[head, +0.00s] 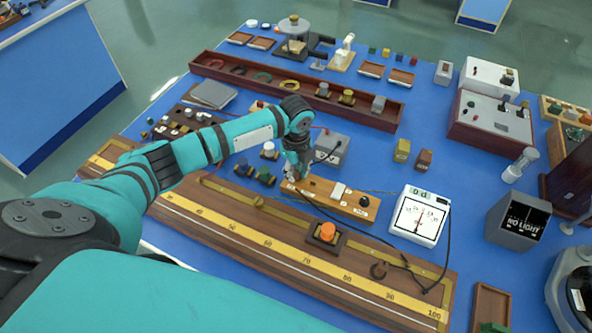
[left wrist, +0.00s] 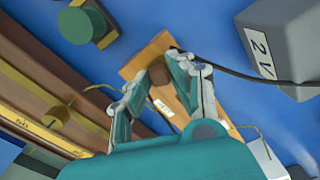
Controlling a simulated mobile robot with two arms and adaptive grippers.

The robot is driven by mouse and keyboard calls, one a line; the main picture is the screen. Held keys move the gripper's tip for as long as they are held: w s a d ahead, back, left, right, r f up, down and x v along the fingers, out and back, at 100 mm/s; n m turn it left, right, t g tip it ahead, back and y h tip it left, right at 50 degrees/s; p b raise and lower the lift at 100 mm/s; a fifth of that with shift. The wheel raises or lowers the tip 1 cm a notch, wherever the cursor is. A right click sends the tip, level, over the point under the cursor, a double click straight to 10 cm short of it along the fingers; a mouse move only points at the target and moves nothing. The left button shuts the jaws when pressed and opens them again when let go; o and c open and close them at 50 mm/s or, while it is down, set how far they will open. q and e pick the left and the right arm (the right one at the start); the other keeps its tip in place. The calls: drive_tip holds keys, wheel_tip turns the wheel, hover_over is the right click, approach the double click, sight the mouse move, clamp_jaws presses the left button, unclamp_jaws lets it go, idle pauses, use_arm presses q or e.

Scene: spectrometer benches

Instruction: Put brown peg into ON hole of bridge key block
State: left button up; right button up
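The bridge key block is a light wooden board (head: 325,198) on the blue bench, with a white label at each end and a dark knob near its right end. It also shows in the left wrist view (left wrist: 182,98). My left gripper (head: 293,178) is low over the block's left end. In the left wrist view its fingertips (left wrist: 158,72) close in on both sides of the brown peg (left wrist: 158,75). The peg is over or at the block; its lower end and the hole under it are hidden. My right gripper is out of view.
A long scale board (head: 250,245) with an orange knob lies in front of the block. A grey box (head: 331,147) stands behind it, and a white meter (head: 419,216) to its right. Dark wires run across the bench. Green-topped terminals (left wrist: 85,23) stand close by.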

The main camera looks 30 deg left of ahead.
use_arm(q)
drive_tip(key=o, duration=0.4)
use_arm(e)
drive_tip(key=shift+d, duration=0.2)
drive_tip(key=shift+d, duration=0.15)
use_arm(q)
wheel_tip(320, 180, up, 12)
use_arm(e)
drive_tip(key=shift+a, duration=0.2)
